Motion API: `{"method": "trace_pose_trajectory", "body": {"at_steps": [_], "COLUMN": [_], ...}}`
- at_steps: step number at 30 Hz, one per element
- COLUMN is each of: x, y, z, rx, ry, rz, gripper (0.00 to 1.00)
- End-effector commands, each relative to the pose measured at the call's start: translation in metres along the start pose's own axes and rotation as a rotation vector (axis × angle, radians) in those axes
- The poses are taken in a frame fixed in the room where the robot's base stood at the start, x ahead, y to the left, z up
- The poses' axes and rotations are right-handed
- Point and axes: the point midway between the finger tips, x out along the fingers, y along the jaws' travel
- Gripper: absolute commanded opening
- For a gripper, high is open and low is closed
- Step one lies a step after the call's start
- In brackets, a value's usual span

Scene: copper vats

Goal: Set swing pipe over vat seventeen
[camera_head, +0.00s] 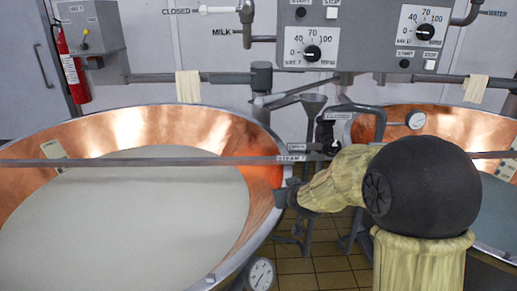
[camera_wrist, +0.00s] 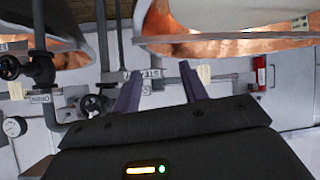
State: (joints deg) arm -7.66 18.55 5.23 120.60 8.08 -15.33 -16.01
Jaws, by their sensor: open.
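Two copper vats stand side by side: the left vat (camera_head: 150,118) holds pale liquid, and the right vat (camera_head: 455,122) is partly hidden by my arm. I cannot read a number on either. A grey jointed pipe (camera_head: 290,97) between them, at the wall, may be the swing pipe; I cannot tell for certain. My gripper (camera_head: 283,196) is by the left vat's right rim, partly hidden by its sleeve. In the wrist view its two purple fingers (camera_wrist: 163,90) are apart with nothing held between them. Vat copper (camera_wrist: 200,48) shows at the top there.
A grey rail (camera_head: 150,162) crosses the left vat. A dial thermometer (camera_head: 261,273) is at the left vat's front. Control panels (camera_head: 312,48) line the wall. Tiled floor shows between the vats.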

Motion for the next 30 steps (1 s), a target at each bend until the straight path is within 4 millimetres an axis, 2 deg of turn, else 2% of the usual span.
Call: {"method": "trace_pose_trajectory", "body": {"at_steps": [1,6,9,12,16,21,22,23,30], "x": [-0.023,-0.107,-0.151,-0.178,-0.188,-0.187,-0.187,-0.187,-0.186], "y": [0.011,0.03,0.032,0.032,0.031,0.031,0.031,0.031,0.031], "z": [0.032,0.144,0.194,0.222,0.232,0.231,0.231,0.231,0.231], "rx": [0.031,0.167,0.237,0.279,0.295,0.293,0.293,0.293,0.292], "ry": [-0.1,-0.462,-0.626,-0.721,-0.758,-0.756,-0.755,-0.755,-0.754], "rz": [0.004,0.027,0.047,0.061,0.066,0.065,0.065,0.065,0.064], "gripper": [0.43,0.43,0.43,0.43,0.43,0.43,0.37,0.36,0.36]}}
